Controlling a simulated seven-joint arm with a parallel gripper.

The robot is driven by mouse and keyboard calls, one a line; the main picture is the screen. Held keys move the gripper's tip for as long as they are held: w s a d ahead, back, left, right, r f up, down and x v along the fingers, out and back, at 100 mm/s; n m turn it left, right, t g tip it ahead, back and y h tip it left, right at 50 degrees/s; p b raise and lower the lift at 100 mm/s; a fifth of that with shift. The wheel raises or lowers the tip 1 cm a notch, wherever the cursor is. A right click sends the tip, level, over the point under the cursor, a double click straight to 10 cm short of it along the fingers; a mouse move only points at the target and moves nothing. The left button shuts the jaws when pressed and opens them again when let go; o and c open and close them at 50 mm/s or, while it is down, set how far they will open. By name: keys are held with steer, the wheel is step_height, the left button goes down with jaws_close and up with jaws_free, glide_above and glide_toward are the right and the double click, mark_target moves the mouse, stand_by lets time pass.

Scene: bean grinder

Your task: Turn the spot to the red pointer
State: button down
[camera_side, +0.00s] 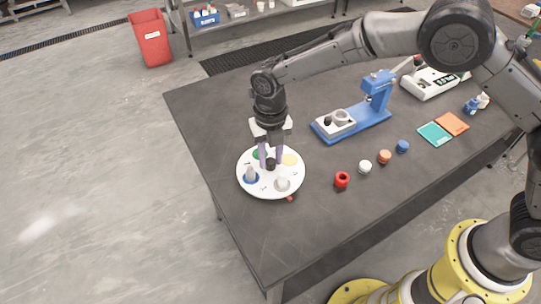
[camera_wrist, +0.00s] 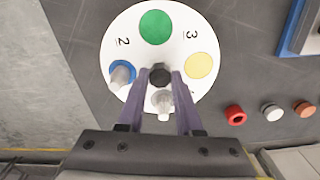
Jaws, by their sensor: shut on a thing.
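A round white turntable (camera_side: 263,190) lies at the table's near left corner; it also shows in the wrist view (camera_wrist: 200,98). It carries a green spot (camera_wrist: 155,27), a yellow spot (camera_wrist: 199,66) and a blue spot (camera_wrist: 118,66). A pale grey piece (camera_side: 250,173) stands on the blue spot, and a whitish piece (camera_side: 283,184) stands at the front of the disc. My gripper (camera_wrist: 161,76) is shut on the black centre knob (camera_wrist: 160,70), pointing down. The small red pointer (camera_side: 291,198) lies at the disc's front right edge; I cannot make it out in the wrist view.
A red ring (camera_side: 342,180), a white cap (camera_side: 365,167), an orange cap (camera_side: 385,157) and a blue cap (camera_side: 402,146) stand right of the disc. A blue stand (camera_side: 372,108) is behind them. Teal (camera_side: 434,133) and orange (camera_side: 453,124) squares lie far right.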

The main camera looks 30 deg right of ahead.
mark_target(271, 161)
steer(key=shift+r, duration=0.1)
steer(key=c, duration=0.6)
jaws_free()
step_height(271, 161, up, 14)
steer(key=shift+f, duration=0.15)
stand_by(0.3)
